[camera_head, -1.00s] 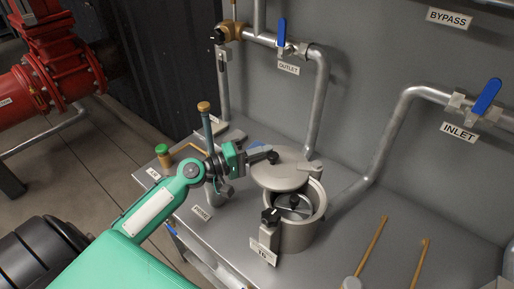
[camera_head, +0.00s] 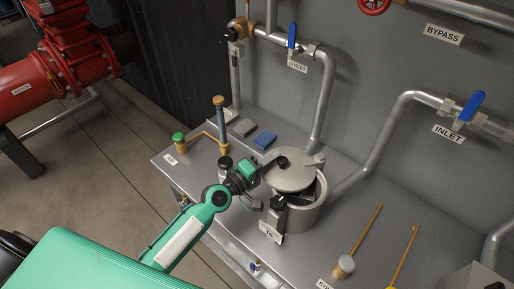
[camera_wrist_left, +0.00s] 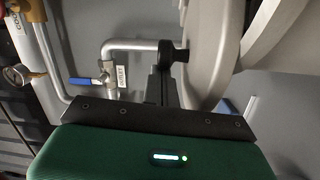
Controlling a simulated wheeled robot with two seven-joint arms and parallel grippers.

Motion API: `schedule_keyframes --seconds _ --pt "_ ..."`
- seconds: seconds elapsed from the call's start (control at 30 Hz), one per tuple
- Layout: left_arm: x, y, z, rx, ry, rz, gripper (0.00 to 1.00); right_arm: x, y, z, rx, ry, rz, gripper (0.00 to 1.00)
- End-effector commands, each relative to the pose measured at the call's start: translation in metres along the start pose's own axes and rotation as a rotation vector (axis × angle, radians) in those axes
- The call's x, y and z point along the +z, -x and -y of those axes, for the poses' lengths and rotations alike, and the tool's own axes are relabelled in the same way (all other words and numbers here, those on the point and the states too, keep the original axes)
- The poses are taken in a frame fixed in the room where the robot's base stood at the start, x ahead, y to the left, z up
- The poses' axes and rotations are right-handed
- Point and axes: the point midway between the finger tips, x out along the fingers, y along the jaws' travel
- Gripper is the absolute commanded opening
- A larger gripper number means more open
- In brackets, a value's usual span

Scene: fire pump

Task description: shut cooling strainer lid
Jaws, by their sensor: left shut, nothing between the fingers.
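The round grey strainer lid (camera_head: 292,178) sits tilted above the metal strainer pot (camera_head: 308,216), with a dark gap at its front and right side. A dark knob (camera_head: 282,161) is on the lid's left part. My left gripper (camera_head: 272,158) is shut and empty, its tips beside or against the knob; contact is not clear. In the left wrist view, the fingers (camera_wrist_left: 164,86) point at the knob (camera_wrist_left: 175,53) on the lid (camera_wrist_left: 207,50), and the pot (camera_wrist_left: 285,38) is at the right. A black clamp knob (camera_head: 278,202) stands at the pot's front. My right gripper is out of view.
Pipes with blue-handled outlet (camera_head: 292,36) and inlet (camera_head: 470,107) valves run along the wall. Left of the pot stand a post with a tan top (camera_head: 220,110) and a green-capped part (camera_head: 179,138). Two tan-handled tools (camera_head: 366,230) lie at right on the bench.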

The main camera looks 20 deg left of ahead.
Motion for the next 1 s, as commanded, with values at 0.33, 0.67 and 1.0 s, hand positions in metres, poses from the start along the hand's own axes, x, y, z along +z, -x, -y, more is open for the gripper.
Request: schedule_keyframes --seconds 0.33,0.67,1.0 --pt "0.032 0.008 -0.005 0.001 0.002 0.017 0.0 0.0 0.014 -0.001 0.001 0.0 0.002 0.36" --pt "0.05 0.013 -0.007 0.001 0.001 0.016 0.0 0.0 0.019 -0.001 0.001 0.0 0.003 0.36" --pt "0.053 0.014 -0.007 0.002 0.001 0.016 0.0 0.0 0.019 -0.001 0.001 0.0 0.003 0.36"
